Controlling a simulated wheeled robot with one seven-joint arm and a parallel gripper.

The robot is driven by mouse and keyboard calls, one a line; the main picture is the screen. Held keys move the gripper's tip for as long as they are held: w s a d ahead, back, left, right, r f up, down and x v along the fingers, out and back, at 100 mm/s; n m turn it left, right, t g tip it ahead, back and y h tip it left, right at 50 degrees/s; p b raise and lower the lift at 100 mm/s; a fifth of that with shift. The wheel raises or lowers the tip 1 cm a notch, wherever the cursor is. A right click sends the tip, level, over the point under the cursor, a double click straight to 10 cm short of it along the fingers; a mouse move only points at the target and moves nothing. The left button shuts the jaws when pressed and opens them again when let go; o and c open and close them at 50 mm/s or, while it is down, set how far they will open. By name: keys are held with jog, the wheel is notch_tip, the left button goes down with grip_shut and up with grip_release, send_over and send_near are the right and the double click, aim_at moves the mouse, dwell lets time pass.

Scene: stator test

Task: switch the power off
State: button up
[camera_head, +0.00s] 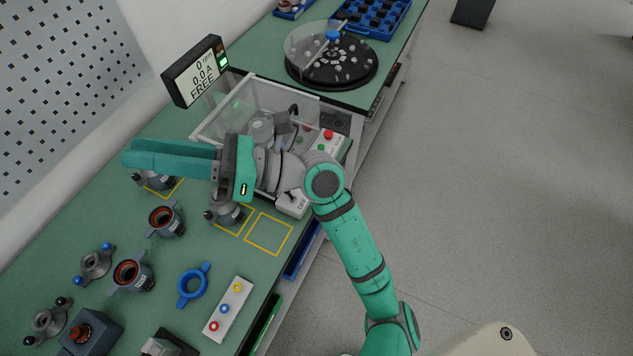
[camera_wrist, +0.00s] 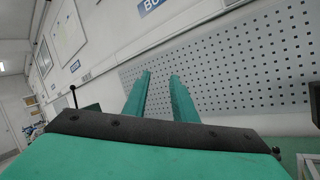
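A white control box (camera_head: 318,150) with a red button (camera_head: 328,134) stands at the right side of the clear-walled test enclosure. A second white box (camera_head: 294,204) with a partly hidden dark lever and lettering sits nearer, behind my wrist. I cannot tell which control is the power switch. A tilted display (camera_head: 196,70) reads 0 rpm, 0.0 A and FREE, with a green lit patch beside the text. My gripper (camera_head: 126,156) points left over the bench, well away from both boxes. In the wrist view its fingers (camera_wrist: 161,75) are apart with nothing between them.
My arm covers part of the enclosure (camera_head: 225,105). Several motor parts stand on the green bench, with a blue ring (camera_head: 193,286) and a white button strip (camera_head: 228,309) at the front. A round dark turntable (camera_head: 335,75) is behind. A perforated wall panel (camera_wrist: 230,70) rises beyond my fingers.

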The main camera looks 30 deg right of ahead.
jog(key=s+d+f+g+h, duration=0.1)
jog(key=d+f+g+h, duration=0.1)
jog(key=d+f+h, duration=1.8)
jog(key=shift+w+d+f+m+y, duration=0.1)
jog(key=shift+w+d+f+y, duration=0.35)
jog(key=shift+f+y, duration=0.7)
jog(key=shift+w+d+f+m+y, duration=0.1)
jog(key=shift+w+d+f+y, duration=0.35)
jog(key=shift+f, duration=1.25)
jog(key=shift+w+d+f+m+y, duration=0.1)
jog(key=shift+w+d+f+y, duration=0.35)
jog(key=shift+f+y, duration=0.7)
jog(key=shift+f+h, duration=0.25)
jog(key=shift+f, duration=0.05)
jog(key=shift+x, duration=1.95)
jog(key=shift+w, duration=0.1)
jog(key=shift+c, duration=0.6)
jog(key=c, duration=0.3)
